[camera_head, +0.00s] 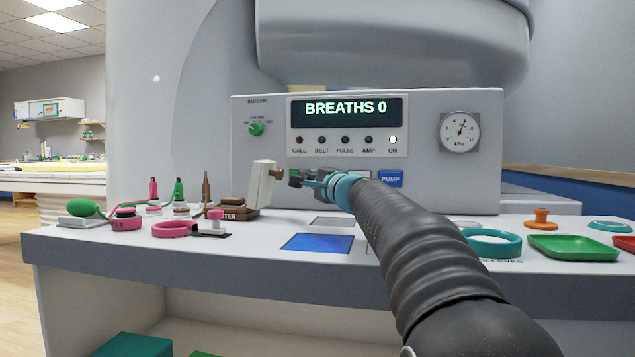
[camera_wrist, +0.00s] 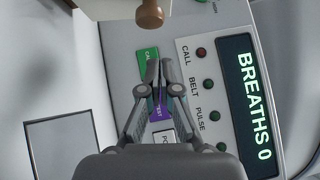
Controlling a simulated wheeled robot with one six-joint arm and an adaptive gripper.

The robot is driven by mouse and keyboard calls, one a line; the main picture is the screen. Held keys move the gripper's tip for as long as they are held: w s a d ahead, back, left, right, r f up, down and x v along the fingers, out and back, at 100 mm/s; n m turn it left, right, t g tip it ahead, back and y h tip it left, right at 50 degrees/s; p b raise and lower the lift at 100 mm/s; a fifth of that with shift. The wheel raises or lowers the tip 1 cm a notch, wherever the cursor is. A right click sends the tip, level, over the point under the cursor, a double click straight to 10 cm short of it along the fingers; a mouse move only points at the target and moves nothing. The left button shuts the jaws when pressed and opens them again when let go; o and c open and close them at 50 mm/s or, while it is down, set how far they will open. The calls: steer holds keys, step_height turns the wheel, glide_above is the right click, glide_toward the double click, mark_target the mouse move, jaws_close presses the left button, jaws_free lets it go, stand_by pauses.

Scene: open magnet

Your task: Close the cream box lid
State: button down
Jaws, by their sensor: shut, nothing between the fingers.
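The cream box lid (camera_head: 262,184) stands raised and nearly upright, with a tan knob (camera_head: 276,174) on its right face. It rises beside a low brown base (camera_head: 238,213) marked with letters ending in "STER". My gripper (camera_head: 299,180) is shut and empty, just right of the knob and apart from it, in front of the console. In the wrist view my gripper's fingertips (camera_wrist: 162,78) are together, and the brown knob (camera_wrist: 150,14) shows above them. The inside of the box is hidden.
The console (camera_head: 450,170) stands close behind my gripper, with a blue PUMP button (camera_head: 390,179). Left on the bench are a green bulb (camera_head: 86,207) and pink rings (camera_head: 175,229). A blue panel (camera_head: 318,242) lies in front; a teal ring (camera_head: 492,242) and green tray (camera_head: 572,247) lie right.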

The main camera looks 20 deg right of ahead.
mark_target(268, 185)
steer(key=shift+w+a+r, duration=0.15)
steer(key=shift+w+a, duration=0.3)
steer(key=shift+a, duration=0.4)
steer(key=shift+w+a+r, duration=0.15)
steer(key=shift+w+a, duration=0.25)
steer(key=shift+a, duration=0.45)
steer(key=shift+r+p, duration=0.15)
steer(key=shift+p, duration=0.2)
